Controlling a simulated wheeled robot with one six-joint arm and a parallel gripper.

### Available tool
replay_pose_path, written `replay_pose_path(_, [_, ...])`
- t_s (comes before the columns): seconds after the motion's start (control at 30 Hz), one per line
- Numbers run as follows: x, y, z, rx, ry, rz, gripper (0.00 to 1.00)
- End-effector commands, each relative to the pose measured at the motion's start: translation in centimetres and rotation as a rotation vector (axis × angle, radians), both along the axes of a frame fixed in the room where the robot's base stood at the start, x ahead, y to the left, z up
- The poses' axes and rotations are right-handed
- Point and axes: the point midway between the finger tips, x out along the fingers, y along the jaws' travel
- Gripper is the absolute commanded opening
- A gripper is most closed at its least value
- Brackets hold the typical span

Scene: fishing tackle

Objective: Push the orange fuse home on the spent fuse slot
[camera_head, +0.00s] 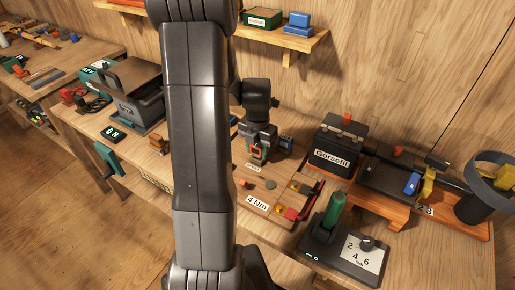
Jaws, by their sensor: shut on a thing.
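My gripper (257,154) points down over the wooden board right of my arm's large link. It is shut on a small orange piece, which looks like the orange fuse (255,152), partly hidden between the fingers. The fuse is upright as far as I can tell, low over the board. The slot under it is hidden by the gripper, so I cannot tell whether the fuse touches it or how deep it sits.
The wooden board (236,205) carries a "4 Nm" label (257,203), small yellow parts and a red-and-black tool (303,203).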

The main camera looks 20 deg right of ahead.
Motion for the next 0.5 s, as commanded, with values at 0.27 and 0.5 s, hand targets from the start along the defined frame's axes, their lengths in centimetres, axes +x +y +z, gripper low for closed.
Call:
replay_pose_path(0.27, [0.0,0.0,-0.8,0.000,0.000,0.000,0.18])
replay_pose_path(0.5, [0.0,0.0,-1.4,0.000,0.000,0.000,0.18])
